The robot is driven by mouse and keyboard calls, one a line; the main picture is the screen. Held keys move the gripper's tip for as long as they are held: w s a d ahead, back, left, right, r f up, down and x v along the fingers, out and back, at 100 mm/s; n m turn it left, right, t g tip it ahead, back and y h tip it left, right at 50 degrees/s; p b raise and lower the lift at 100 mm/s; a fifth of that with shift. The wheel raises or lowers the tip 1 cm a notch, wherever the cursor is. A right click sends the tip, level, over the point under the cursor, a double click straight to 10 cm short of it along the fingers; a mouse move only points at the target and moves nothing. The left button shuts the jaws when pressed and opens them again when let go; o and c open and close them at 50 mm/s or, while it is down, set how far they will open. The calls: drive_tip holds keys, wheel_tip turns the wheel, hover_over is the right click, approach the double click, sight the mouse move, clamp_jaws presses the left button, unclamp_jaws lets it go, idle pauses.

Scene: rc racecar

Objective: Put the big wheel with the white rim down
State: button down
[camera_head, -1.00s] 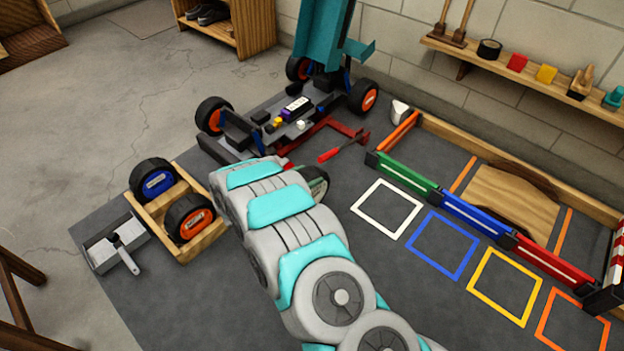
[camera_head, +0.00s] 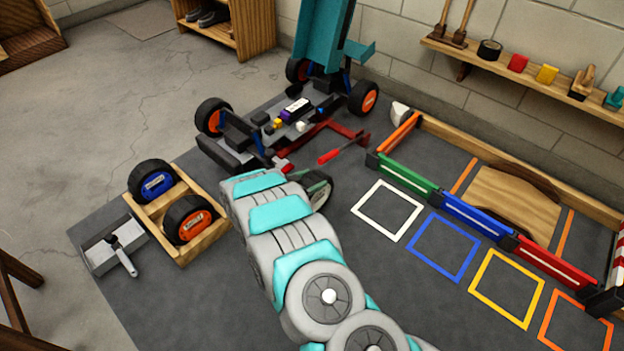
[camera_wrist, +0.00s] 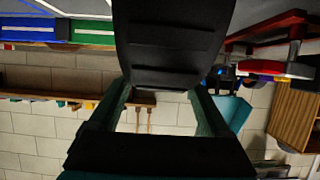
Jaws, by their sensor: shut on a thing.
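A big black wheel (camera_head: 321,191) shows just past the end of my arm in the head view, left of the white square outline (camera_head: 388,210). Only part of it is visible and its rim is mostly hidden. In the wrist view its black tread (camera_wrist: 170,45) fills the top middle. My gripper (camera_wrist: 163,92) is shut on this wheel, one finger on each side. I cannot tell how high the wheel is above the mat.
A wooden crate (camera_head: 205,244) holds a blue-rimmed wheel (camera_head: 153,182) and an orange-rimmed wheel (camera_head: 190,220). Blue, yellow and orange outlines lie to the right, before a coloured barrier (camera_head: 475,222).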

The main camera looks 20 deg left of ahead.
unclamp_jaws()
drive_tip(key=shift+r, duration=0.2)
drive_tip(key=p+v, duration=0.1)
drive_tip(key=v, duration=1.1)
drive_tip(key=shift+w+a, duration=0.1)
